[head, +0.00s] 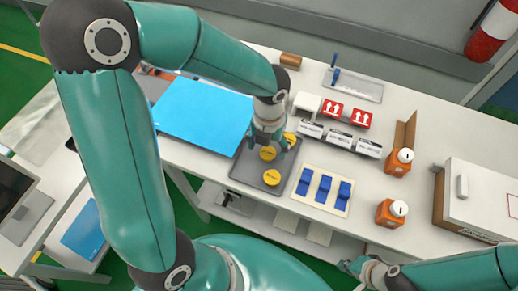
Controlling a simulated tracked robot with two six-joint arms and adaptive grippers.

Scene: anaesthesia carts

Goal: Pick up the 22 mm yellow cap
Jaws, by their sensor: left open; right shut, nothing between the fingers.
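Several round yellow caps sit on a dark grey tray (244,172). The front yellow cap (272,177) is fully visible and looks the largest. A middle yellow cap (267,154) lies just under my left gripper (268,145), partly covered by it. Another yellow cap (290,139) is at the tray's back right, partly behind the gripper. I cannot read their sizes. My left gripper points down, open, over the middle cap; whether it touches the cap is unclear. My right gripper (352,266) is shut and empty at the bottom, off the table's front edge.
A blue mat (203,112) lies left of the tray. Blue clips on a cream board (321,190) are to the right, with white labelled boxes (340,139) behind. Orange containers (390,212) and a white case (478,200) stand further right.

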